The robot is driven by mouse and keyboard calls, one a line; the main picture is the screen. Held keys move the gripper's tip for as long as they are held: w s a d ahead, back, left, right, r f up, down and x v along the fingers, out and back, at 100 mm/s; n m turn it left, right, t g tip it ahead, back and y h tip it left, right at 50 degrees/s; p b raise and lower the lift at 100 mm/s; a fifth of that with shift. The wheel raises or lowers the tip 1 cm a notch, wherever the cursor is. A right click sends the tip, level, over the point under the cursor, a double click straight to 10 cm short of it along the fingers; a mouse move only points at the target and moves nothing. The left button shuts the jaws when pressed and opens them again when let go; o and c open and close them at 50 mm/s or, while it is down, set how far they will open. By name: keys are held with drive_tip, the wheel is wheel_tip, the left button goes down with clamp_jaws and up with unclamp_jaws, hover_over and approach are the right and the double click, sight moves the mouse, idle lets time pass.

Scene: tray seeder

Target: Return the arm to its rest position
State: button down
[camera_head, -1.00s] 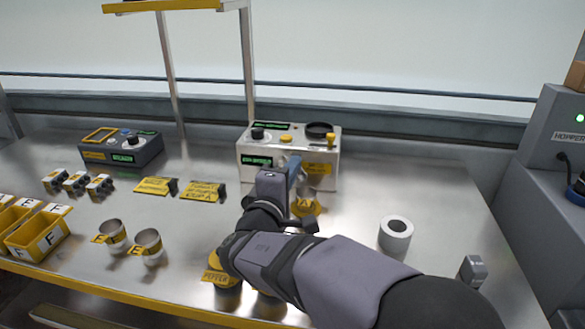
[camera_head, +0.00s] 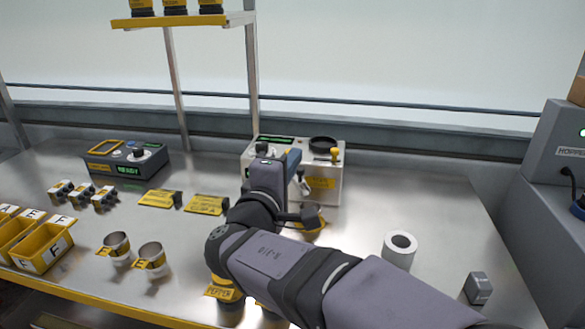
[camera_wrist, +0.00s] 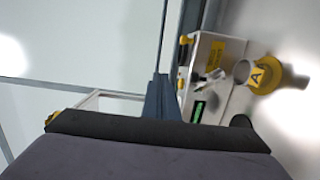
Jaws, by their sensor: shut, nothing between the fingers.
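My gripper (camera_head: 294,158) is shut and empty. In the head view it is in front of the silver seeder box (camera_head: 325,190), partly hidden by my own wrist. In the wrist view my gripper (camera_wrist: 160,88) shows as dark blue fingers closed together, pointing away with nothing between them. The seeder box also shows in the wrist view (camera_wrist: 205,75), right of the fingers. A yellow-based cup marked A (camera_wrist: 265,78) stands beside the box there. In the head view the cup (camera_head: 312,218) is partly covered by my arm.
A white roll (camera_head: 399,251) and small grey block (camera_head: 478,289) stand at right. Two metal cups (camera_head: 117,247) (camera_head: 151,258), yellow bins (camera_head: 40,247) and a dark control box (camera_head: 125,163) are at left. A shelf (camera_head: 185,20) on posts rises behind. The table's right middle is clear.

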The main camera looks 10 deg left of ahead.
idle(0.3)
